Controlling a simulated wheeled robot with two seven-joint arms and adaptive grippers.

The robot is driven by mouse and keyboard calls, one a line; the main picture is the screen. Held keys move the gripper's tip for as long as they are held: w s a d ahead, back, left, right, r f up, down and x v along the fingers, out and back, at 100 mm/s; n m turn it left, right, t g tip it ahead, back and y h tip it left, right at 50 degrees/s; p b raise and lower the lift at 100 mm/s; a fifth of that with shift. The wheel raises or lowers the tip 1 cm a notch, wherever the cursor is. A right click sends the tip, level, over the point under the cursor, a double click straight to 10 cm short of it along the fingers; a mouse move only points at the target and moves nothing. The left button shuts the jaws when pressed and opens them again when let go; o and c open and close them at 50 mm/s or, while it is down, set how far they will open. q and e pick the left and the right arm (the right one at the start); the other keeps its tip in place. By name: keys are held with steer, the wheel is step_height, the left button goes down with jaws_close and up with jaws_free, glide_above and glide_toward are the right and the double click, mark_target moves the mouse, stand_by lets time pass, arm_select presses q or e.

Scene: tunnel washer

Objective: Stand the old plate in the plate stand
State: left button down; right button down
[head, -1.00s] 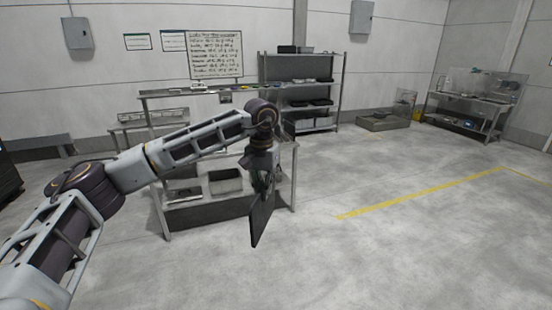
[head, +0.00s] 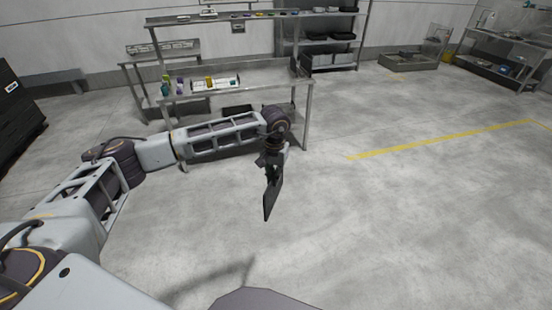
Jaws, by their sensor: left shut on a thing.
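A dark flat plate (head: 272,196) hangs nearly upright and edge-on, below my left gripper (head: 273,170) in the head view. My left gripper is shut on its upper part and holds it in the air in front of the workbench. The fingers are small and dark, so the exact contact is hard to see. My right gripper is not in view. I cannot make out a plate stand for certain; small items on the bench are too small to name.
A metal workbench (head: 262,77) with a raised shelf stands ahead, with several small coloured items and a pale tray (head: 222,83) on it. A shelf rack (head: 331,62) stands behind it. A yellow line (head: 440,140) crosses the floor on the right. The floor to the right is clear.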

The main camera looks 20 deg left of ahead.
mark_target(269, 208)
arm_select(q)
steer(key=s+f, duration=0.1)
steer(key=f, duration=0.2)
steer(key=s+f, duration=0.2)
steer(key=f, duration=0.2)
steer(key=s+f, duration=0.2)
steer(key=f, duration=0.2)
steer(key=shift+s+f, duration=0.1)
steer(key=shift+f, duration=0.15)
steer(key=s+f, duration=0.7)
steer(key=f, duration=0.2)
steer(key=shift+d+f, duration=0.15)
steer(key=shift+f, duration=0.15)
